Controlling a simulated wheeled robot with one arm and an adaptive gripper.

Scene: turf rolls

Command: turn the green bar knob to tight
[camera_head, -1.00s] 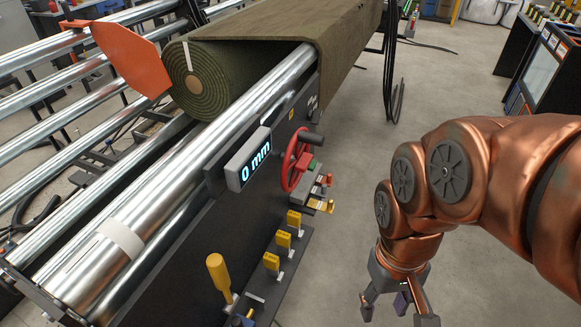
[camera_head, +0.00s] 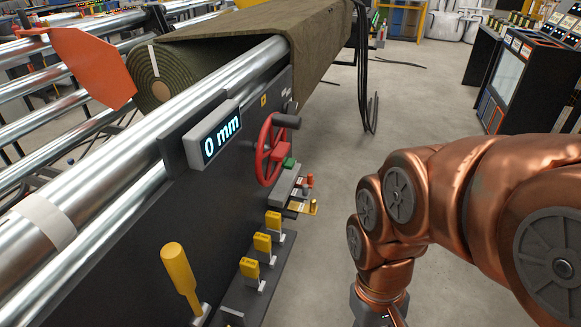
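A small green knob (camera_head: 290,163) sits beside the red handwheel (camera_head: 271,150) on the side of the dark machine, above a grey box. It is too small to read its setting. My gripper (camera_head: 385,317) hangs at the bottom edge, right of the machine and apart from the knob. Its fingertips are mostly cut off by the frame, so its opening does not show.
Several yellow switches (camera_head: 262,243) and a yellow-handled lever (camera_head: 180,275) stand along the machine's lower ledge. A display (camera_head: 213,136) reads 0 mm. A red knob (camera_head: 310,180) is near the grey box. Grey floor (camera_head: 330,225) lies clear between machine and arm.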

